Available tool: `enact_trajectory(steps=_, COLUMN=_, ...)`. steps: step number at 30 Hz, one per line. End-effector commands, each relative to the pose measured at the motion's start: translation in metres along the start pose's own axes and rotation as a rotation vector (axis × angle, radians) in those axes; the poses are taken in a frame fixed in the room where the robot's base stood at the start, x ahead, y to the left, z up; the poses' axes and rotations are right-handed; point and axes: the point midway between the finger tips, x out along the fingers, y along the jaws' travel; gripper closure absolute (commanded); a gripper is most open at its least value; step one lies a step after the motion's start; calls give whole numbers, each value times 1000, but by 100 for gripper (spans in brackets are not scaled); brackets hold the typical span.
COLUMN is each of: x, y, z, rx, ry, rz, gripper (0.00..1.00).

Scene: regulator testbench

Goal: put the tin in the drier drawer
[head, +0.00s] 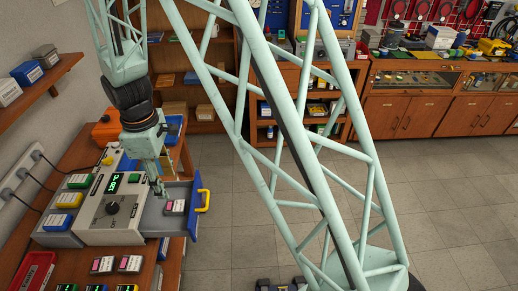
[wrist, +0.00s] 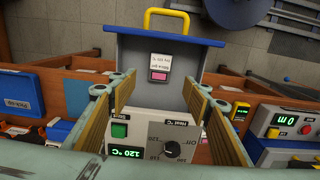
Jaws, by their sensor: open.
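The drier (head: 112,218) stands on the bench, with a dial and a green display that also show in the wrist view (wrist: 150,137). Its drawer (head: 195,205) is pulled out, with a blue front and yellow handle; it also shows in the wrist view (wrist: 190,60). A small dark tin (head: 175,207) with a pink and white label lies inside the drawer, and it shows in the wrist view (wrist: 159,68). My gripper (head: 159,190) points down over the drawer's inner part, beside the tin. Its fingers (wrist: 160,85) are apart with nothing between them.
Two similar pink-labelled tins (head: 103,265) (head: 130,263) lie on the bench in front of the drier. A red tray (head: 34,272) and several coloured boxes (head: 70,200) sit left. An orange case (head: 106,131) stands behind. The floor right of the drawer is clear.

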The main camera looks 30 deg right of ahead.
Motion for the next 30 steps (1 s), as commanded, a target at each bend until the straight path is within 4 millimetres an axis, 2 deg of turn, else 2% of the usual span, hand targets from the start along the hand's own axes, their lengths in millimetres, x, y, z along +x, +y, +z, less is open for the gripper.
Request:
enact_trajectory(steps=8, x=-32, y=0, z=14, rx=56, ry=14, rz=14, gripper=55)
enact_trajectory(steps=20, x=-103, y=-8, z=51, rx=197, ry=48, rz=45, gripper=55)
enact_trajectory(steps=30, x=-158, y=-22, z=87, rx=318, ry=78, rz=69, gripper=55)
